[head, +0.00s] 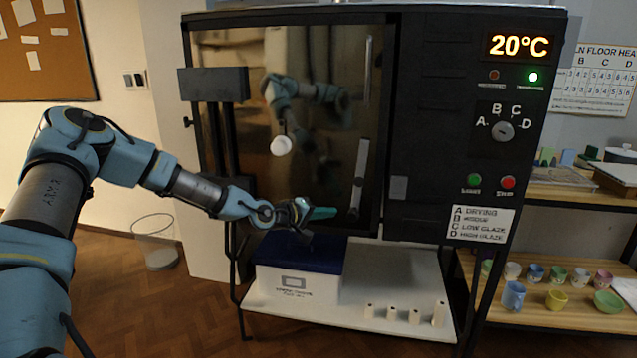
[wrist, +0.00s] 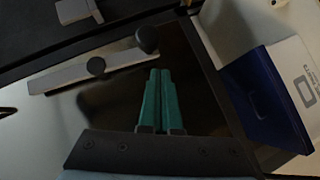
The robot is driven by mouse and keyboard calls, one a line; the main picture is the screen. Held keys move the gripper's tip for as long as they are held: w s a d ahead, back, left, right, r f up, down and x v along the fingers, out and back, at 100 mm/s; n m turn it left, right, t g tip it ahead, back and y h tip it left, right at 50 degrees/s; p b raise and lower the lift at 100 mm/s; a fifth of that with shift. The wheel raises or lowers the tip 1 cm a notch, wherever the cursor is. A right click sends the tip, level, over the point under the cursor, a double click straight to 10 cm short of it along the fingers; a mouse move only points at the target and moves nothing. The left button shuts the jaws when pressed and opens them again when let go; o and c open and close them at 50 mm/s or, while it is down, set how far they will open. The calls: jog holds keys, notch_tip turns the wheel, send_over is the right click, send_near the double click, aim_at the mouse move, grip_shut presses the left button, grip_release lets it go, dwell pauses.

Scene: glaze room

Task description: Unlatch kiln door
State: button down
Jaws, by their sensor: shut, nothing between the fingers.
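The kiln (head: 450,60) stands ahead with its dark glass door (head: 320,130) looking shut. The latch (head: 361,172) is a grey bar low on the door's right side, close to upright, with a dark round pivot. In the wrist view the latch bar (wrist: 62,80) lies across the upper left, with a dark knob (wrist: 148,39) at its near end. My gripper (head: 332,212) is shut and empty, just left of the bar's lower end. Its teal fingertips (wrist: 159,72) point toward the knob, with a small gap in the picture; I cannot tell the depth.
A white box with a blue lid (head: 300,252) sits on the white shelf (head: 360,322) below my gripper. Several small pale posts (head: 415,316) stand at the shelf's right. A grey plate (head: 398,188) is on the frame right of the latch. Pots stand on a wooden rack (head: 560,312) at right.

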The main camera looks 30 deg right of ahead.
jog(key=shift+s+d+f+b, duration=0.9)
jog(key=shift+s+d+b, duration=0.05)
jog(key=shift+b, duration=0.25)
jog(key=shift+s+d, duration=0.1)
jog(key=shift+s, duration=0.05)
